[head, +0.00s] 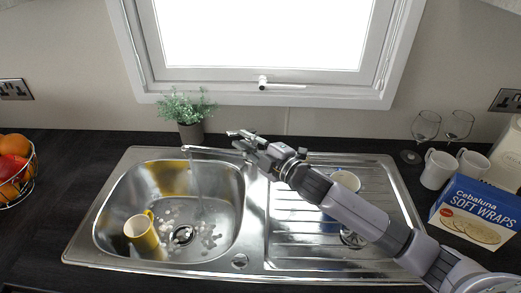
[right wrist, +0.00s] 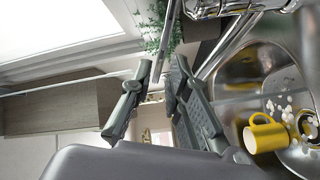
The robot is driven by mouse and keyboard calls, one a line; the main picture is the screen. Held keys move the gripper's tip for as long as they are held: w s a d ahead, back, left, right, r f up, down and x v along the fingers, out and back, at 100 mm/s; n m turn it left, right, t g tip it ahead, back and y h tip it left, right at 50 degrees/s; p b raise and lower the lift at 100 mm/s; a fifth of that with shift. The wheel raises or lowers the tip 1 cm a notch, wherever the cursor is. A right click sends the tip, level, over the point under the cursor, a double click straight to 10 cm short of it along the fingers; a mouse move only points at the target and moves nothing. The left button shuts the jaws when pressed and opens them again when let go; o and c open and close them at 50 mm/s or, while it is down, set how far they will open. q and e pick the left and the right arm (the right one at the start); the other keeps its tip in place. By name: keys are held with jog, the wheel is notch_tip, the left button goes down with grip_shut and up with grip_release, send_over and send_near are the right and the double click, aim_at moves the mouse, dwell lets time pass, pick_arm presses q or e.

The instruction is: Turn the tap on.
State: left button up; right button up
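The chrome tap stands behind the steel sink (head: 254,215). Its spout (head: 208,150) reaches left over the bowl, and a faint pale streak below its end looks like running water. My right gripper (head: 236,136) is at the tap and hides much of its body. In the right wrist view the tap body (right wrist: 222,8) is at the top right. The two fingers of my right gripper (right wrist: 158,92) are apart, with a thin metal bar (right wrist: 167,42), seemingly the tap's lever, reaching down towards the gap; contact cannot be told. My left gripper is out of view.
A yellow mug (head: 141,233) lies in the bowl among white patches near the drain. A potted plant (head: 189,115) stands behind the spout. A white bowl or cup (head: 347,180) is on the drainer. Glasses, white mugs and a wraps box (head: 474,215) stand at the right.

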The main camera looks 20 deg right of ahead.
jog(key=v, duration=0.7)
dwell(0.3)
